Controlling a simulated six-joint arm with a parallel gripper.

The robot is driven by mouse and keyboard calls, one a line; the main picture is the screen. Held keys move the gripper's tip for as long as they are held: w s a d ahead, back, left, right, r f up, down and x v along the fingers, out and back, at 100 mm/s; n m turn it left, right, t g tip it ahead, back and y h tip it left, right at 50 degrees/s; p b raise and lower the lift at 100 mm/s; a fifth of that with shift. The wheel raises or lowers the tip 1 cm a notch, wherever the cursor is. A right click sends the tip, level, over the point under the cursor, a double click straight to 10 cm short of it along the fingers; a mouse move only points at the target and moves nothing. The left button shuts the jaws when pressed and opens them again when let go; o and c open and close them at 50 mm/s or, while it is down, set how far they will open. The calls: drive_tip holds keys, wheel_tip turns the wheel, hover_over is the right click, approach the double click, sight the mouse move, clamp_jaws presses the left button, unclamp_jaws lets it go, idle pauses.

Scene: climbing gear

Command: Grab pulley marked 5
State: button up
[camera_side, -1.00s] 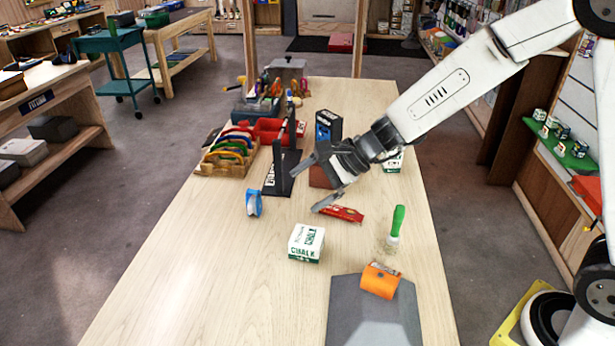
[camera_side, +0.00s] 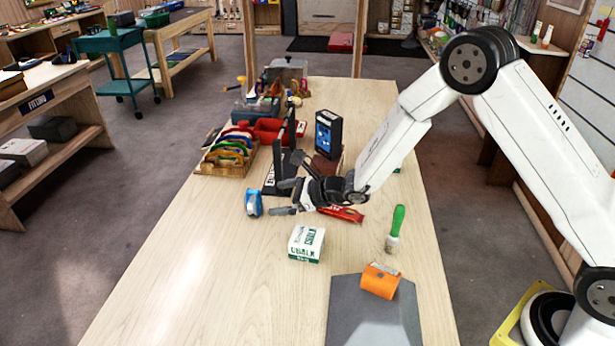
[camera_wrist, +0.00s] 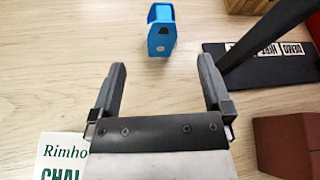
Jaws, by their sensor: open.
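A small blue object (camera_side: 254,204) that looks like a pulley stands on the wooden table, left of my gripper. In the wrist view the blue pulley (camera_wrist: 161,31) is ahead of and between the fingertips, apart from them. No number on it can be read. My gripper (camera_side: 283,198) is low over the table, reaching left toward the blue pulley, with its fingers apart and nothing between them. The wrist view also shows both fingers of my gripper (camera_wrist: 162,67) spread wide.
A black stand (camera_side: 272,178) with a labelled base is behind my gripper. A chalk box (camera_side: 306,243) is in front, a red packet (camera_side: 343,214) to the right. The table's front left is clear.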

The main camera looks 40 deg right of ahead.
sight(260, 204)
drive_tip(key=shift+f, duration=0.65)
drive_tip(key=shift+x, duration=1.3)
drive_tip(key=shift+w+a, duration=0.15)
drive_tip(key=shift+x, duration=2.4)
drive_tip(key=shift+f, duration=0.1)
drive_tip(key=c, duration=1.3)
